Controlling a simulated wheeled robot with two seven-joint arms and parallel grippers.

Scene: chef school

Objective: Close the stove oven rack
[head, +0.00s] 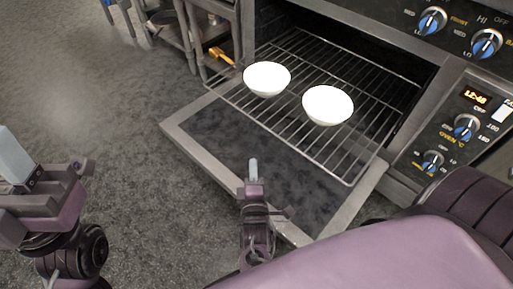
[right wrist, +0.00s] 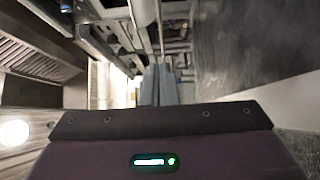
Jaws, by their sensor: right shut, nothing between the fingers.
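The oven rack (head: 322,161) is slid partway out of the oven cavity (head: 385,66), above the lowered oven door (head: 212,122). Two white bowls stand on it, the left bowl (head: 267,78) and the right bowl (head: 327,104). My right gripper (head: 253,168) is over the near edge of the open door, in front of the rack and apart from it. Its fingers are together and empty; they also show in the right wrist view (right wrist: 159,84). My left gripper (head: 14,158) is at the left edge, far from the rack; its fingers are only partly in frame.
The control panel (head: 455,133) with knobs and a clock is right of the oven. A metal shelf unit (head: 190,35) stands left of the oven, with an orange-handled item (head: 221,56) near the rack's left corner. The floor (head: 95,105) at left is clear.

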